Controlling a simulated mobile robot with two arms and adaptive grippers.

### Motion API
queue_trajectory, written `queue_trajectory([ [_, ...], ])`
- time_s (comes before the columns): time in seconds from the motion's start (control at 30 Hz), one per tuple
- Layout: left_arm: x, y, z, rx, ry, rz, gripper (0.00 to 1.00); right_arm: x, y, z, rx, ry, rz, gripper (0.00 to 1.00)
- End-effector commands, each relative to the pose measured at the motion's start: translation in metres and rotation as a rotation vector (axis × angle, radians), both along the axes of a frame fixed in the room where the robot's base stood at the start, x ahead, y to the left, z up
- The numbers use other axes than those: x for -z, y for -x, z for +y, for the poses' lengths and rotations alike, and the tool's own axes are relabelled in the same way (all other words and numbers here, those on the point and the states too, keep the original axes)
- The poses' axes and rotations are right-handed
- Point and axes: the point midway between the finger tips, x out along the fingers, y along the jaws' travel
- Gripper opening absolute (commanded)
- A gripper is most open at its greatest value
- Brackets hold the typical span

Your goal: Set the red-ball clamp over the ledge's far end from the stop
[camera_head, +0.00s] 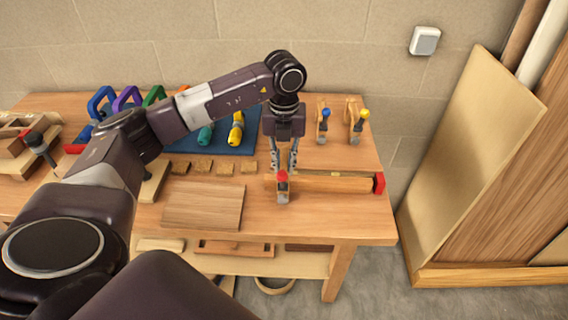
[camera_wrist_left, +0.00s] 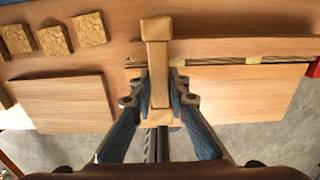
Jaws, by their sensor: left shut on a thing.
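The clamp with the red ball (camera_head: 282,175) is upright between the fingers of my left gripper (camera_head: 284,160), which is shut on it. The wooden ledge (camera_head: 335,184) runs along the table's front right, with the red stop (camera_head: 379,183) at its right end. The clamp is at the ledge's left end, away from the stop. In the left wrist view the clamp's wooden body (camera_wrist_left: 158,75) overlaps the left part of the ledge (camera_wrist_left: 245,95). I cannot tell whether it touches the ledge. My right gripper is out of view.
A clamp with a blue ball (camera_head: 323,125) and one with a yellow ball (camera_head: 359,123) stand behind the ledge. A flat wooden board (camera_head: 203,205) and several small cork-like blocks (camera_wrist_left: 54,40) lie to the left. A blue mat (camera_head: 230,142) with tools is behind.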

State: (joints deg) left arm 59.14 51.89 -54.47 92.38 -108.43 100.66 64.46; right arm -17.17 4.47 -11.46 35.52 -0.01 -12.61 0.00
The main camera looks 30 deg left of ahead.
Motion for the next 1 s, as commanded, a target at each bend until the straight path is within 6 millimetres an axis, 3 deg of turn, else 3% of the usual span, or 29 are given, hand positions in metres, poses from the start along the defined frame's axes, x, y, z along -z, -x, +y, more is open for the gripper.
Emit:
queue_trajectory([
  [0.2, 0.002, 0.001, 0.000, 0.001, 0.000, 0.004, 0.00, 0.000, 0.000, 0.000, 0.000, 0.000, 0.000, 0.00],
  [0.23, 0.002, 0.001, 0.000, 0.001, 0.000, 0.004, 0.16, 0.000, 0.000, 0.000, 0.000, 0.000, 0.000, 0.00],
  [0.4, 0.002, 0.001, 0.000, 0.001, 0.000, 0.004, 0.35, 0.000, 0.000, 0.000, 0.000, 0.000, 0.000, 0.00],
  [0.77, -0.003, 0.000, 0.000, 0.000, 0.000, 0.001, 0.35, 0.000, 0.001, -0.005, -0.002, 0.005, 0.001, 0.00],
  [1.0, -0.044, -0.001, 0.000, 0.000, 0.000, -0.002, 0.35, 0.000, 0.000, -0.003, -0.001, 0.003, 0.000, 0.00],
])
